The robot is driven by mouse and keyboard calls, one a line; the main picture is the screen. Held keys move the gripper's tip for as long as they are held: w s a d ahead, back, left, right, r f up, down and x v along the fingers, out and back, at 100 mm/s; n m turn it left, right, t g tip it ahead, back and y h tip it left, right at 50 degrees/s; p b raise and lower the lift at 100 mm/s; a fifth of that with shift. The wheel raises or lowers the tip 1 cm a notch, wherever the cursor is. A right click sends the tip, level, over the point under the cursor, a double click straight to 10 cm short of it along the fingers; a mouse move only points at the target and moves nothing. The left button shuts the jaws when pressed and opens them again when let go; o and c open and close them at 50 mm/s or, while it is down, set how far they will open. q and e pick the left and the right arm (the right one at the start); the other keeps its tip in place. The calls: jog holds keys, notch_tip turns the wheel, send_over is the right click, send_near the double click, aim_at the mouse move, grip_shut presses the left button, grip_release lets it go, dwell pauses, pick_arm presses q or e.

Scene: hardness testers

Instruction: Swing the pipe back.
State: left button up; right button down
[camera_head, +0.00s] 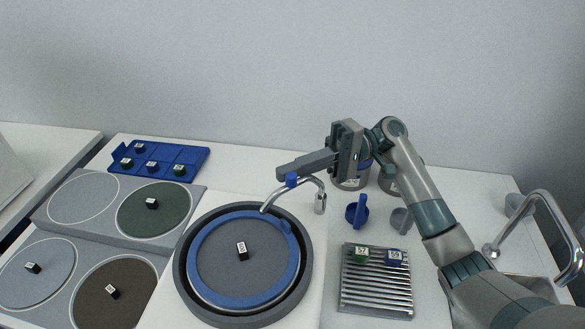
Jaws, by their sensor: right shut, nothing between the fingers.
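The thin curved metal pipe (318,184) rises from a small post to the right of the round grinding wheel (225,257). It arches left, and its open end hangs over the wheel's upper right rim. A blue piece (292,181) sits on the pipe's arch. My right gripper (281,171) is shut and empty, its fingers pointing left. In the picture its fingertips are just above and left of the blue piece. I cannot tell whether they touch the pipe. A small black labelled block (242,251) lies on the wheel. My left gripper is out of view.
Blue knob (357,211) and grey knob (401,220) stand right of the pipe. A ribbed tray (376,305) holds two blocks. Metal cups (349,181) stand behind my arm. Left are several flat discs (38,272) and a blue block tray (190,158). A faucet (545,205) stands right.

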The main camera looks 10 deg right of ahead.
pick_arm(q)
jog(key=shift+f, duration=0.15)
pick_arm(e)
jog(key=shift+d+f, duration=0.1)
jog(key=shift+d, duration=0.05)
